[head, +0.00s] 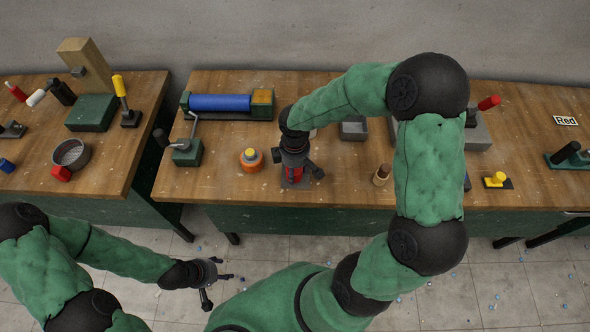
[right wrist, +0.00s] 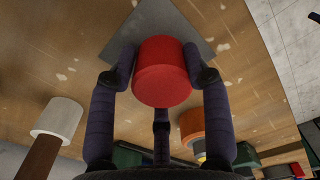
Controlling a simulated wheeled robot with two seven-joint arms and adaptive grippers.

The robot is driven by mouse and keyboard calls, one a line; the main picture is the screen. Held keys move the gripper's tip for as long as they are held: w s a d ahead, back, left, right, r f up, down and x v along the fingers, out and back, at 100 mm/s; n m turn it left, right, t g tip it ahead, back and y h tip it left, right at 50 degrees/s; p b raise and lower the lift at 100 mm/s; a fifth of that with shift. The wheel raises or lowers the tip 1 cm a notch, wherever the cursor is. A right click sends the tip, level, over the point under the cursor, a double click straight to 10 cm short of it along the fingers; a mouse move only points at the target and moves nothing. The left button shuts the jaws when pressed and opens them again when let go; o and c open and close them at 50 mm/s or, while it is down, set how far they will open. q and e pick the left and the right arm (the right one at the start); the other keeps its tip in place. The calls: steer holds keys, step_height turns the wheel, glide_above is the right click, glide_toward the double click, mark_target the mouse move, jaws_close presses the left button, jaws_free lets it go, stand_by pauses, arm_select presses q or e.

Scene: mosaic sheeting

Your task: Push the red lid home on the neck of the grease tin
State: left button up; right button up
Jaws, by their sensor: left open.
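My right gripper (head: 294,172) is over the middle table, pointing down. In the right wrist view its fingers (right wrist: 161,70) stand against both sides of a red round lid (right wrist: 162,72), closed on it. Red also shows under the gripper in the head view, above a small grey plate (head: 296,184); the plate shows behind the lid in the right wrist view. A separate grease tin with a bare neck cannot be made out; whatever is under the lid is hidden. My left gripper (head: 215,279) is open and empty, low over the floor, away from the tables.
An orange round object with a yellow top (head: 251,160) stands just left of my right gripper. A blue roller (head: 220,102) and a green crank block (head: 187,153) are further left. A grey tray (head: 353,129) and a wooden-topped peg (head: 381,175) stand to the right.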

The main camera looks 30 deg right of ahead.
steer(key=shift+c, duration=1.4)
steer(key=shift+r, duration=0.45)
steer(key=r, duration=0.2)
steer(key=r+p, duration=0.1)
steer(key=shift+s+a+r, duration=0.1)
steer(key=shift+s, duration=0.15)
steer(key=s+a+r+p, duration=0.2)
steer(key=s+a+r, duration=0.4)
steer(key=s+r, duration=0.3)
steer(key=s, duration=0.3)
steer(key=shift+p, duration=0.4)
